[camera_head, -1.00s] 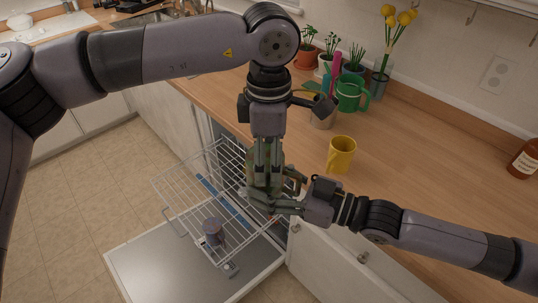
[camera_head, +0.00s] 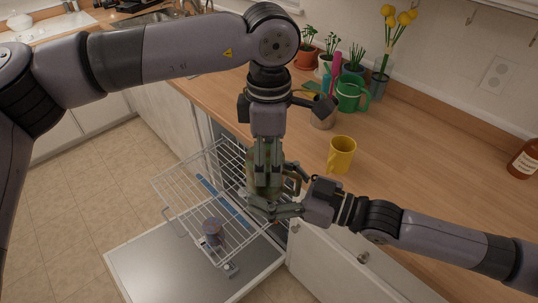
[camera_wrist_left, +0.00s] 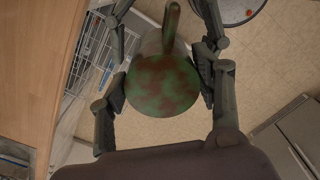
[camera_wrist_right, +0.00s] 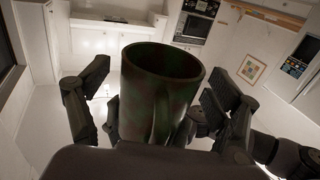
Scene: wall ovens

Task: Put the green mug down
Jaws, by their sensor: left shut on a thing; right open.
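The green mug (camera_wrist_left: 162,85) is dark green with reddish-brown mottling. In the left wrist view it sits between the fingers of my left gripper (camera_wrist_left: 160,88), which is shut on it. In the right wrist view the mug (camera_wrist_right: 158,95) shows its open rim and stands between the spread fingers of my right gripper (camera_wrist_right: 160,88), which is open. In the head view my left gripper (camera_head: 266,172) comes down from above and my right gripper (camera_head: 275,192) reaches in from the right. The mug is mostly hidden by fingers there, above the dishwasher's rack side.
The dishwasher door (camera_head: 150,272) is open, with a wire rack (camera_head: 180,195) pulled out and a greyish cup (camera_head: 212,230) low in it. A yellow mug (camera_head: 341,153) stands on the wooden counter (camera_head: 430,170).

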